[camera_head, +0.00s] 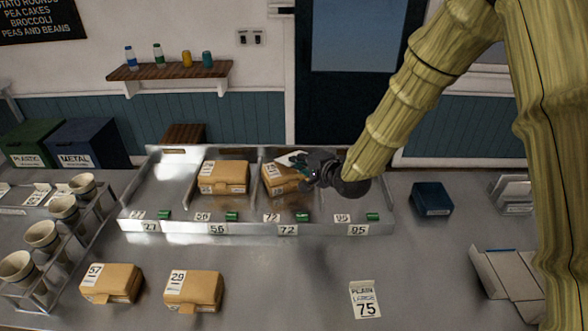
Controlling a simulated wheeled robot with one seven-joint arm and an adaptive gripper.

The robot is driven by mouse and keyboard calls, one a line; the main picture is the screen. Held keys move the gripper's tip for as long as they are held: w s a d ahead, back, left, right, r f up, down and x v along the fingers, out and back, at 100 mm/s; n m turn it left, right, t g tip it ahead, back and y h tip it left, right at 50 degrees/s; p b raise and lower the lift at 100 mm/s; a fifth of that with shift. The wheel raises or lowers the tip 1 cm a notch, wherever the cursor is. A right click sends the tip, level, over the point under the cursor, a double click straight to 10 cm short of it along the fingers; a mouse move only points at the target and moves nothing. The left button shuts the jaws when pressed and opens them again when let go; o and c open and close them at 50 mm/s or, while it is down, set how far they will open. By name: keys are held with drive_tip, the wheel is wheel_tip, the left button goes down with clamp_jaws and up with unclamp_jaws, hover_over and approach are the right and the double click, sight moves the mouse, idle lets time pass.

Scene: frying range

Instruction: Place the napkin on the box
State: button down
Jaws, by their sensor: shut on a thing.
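My gripper (308,171) is at the upper middle of the counter, over the right side of a brown box in the metal rack's compartment marked 72. It is shut on a small white piece that looks like the napkin (290,158), which shows above the box's top. I cannot tell whether the napkin touches the box. The box in compartment 72 (279,184) is partly hidden by my gripper. Another brown box (223,177) sits in compartment 56. Two more, labelled 57 (112,283) and 29 (194,290), stand on the counter in front.
The metal rack (205,227) has low dividers and a front lip with number tags. Cups stand in a holder (62,257) at left. A dark blue block (432,199) and a card marked 75 (365,299) are at right. The front middle counter is clear.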

drive_tip(key=shift+a, duration=0.15)
drive_tip(key=c, duration=1.8)
unclamp_jaws()
drive_tip(key=p+v, duration=0.2)
drive_tip(key=v, duration=0.6)
